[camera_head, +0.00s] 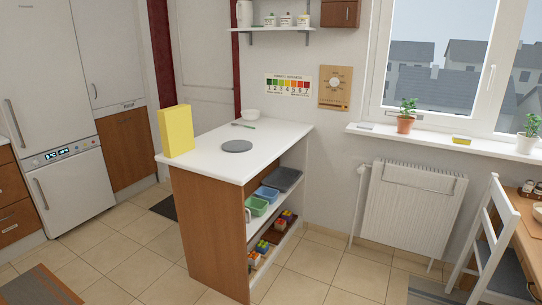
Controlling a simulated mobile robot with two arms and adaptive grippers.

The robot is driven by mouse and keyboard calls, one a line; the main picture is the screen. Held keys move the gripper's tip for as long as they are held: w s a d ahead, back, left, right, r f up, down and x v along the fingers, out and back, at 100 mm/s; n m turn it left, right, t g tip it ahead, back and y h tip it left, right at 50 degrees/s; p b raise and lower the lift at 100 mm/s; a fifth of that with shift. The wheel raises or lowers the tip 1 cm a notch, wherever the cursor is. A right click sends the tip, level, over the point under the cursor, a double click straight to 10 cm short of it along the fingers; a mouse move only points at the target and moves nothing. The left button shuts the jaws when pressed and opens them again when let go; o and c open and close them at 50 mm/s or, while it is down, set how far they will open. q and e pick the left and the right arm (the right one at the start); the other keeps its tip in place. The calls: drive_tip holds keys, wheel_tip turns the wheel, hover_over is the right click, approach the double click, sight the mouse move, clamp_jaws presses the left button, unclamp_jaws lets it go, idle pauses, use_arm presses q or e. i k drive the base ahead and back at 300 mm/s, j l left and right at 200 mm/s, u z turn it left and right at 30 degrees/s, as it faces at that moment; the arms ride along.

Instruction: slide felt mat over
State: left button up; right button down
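A round, flat grey mat (237,146), which looks like the felt mat, lies near the middle of the white counter top (276,136). Nothing rests on the mat. A tall yellow box (175,131) stands upright on the counter to the left of the mat, apart from it. Neither of my grippers shows in the head view.
Shelves under the counter hold bins and small colourful items. A white chair (491,250) stands at right. The tiled floor (318,262) in front is clear.

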sight(242, 146)
drive_tip(key=i+u, duration=0.2)
drive_tip(key=i, duration=0.3)
drive_tip(key=i+l+u, duration=0.2)
drive_tip(key=i, duration=0.3)
drive_tip(key=i+l+u, duration=0.2)
drive_tip(key=i, duration=0.25)
